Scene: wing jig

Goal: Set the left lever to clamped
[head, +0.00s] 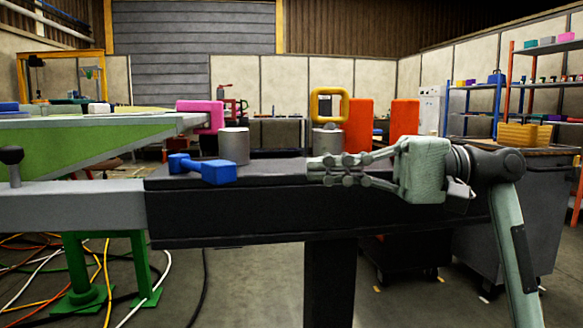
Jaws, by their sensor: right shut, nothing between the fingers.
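A dark jig beam (250,215) runs across the middle. A blue lever-like handle (217,172) lies low on its top left part, with a thick end to the right. Behind it stand a grey cylinder (234,145) and a pink square loop (212,116). A yellow loop handle (329,92) stands upright above another grey cylinder (327,140) to the right. I cannot tell which of these is the left lever. My right gripper (322,171) is shut and empty, pointing left, in front of the right cylinder and apart from the blue handle. My left gripper is out of view.
A black knob on a post (12,163) stands on the grey beam (75,207) at far left. A green wing panel (90,140) extends behind it. Orange blocks (358,124) stand behind the beam. Cables (105,275) lie on the floor at left. A grey bin (525,215) stands at right.

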